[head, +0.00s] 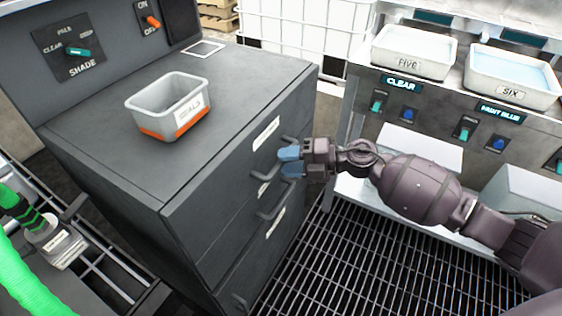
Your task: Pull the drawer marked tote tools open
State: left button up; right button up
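The dark grey drawer cabinet (130,190) stands left of centre, its drawer fronts facing right. The fronts carry bar handles and white labels, an upper one (266,133) and a lower one (276,221); I cannot read their print. The drawers look closed, flush with the cabinet. My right gripper (290,162), with blue fingertips, is at the upper handle (262,176) and covers part of it. One fingertip is above the other with a narrow gap. I cannot tell whether they clamp the bar. My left gripper is not in view.
A grey bin (168,84) with an orange band sits on the cabinet top. At right, a bench holds trays marked FIVE (408,62) and SIX (508,94) above switches. Floor grating (370,260) lies clear before the drawers. A green hose-like part (25,270) is at lower left.

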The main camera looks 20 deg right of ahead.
jog(key=shift+x, duration=0.85)
grip_shut()
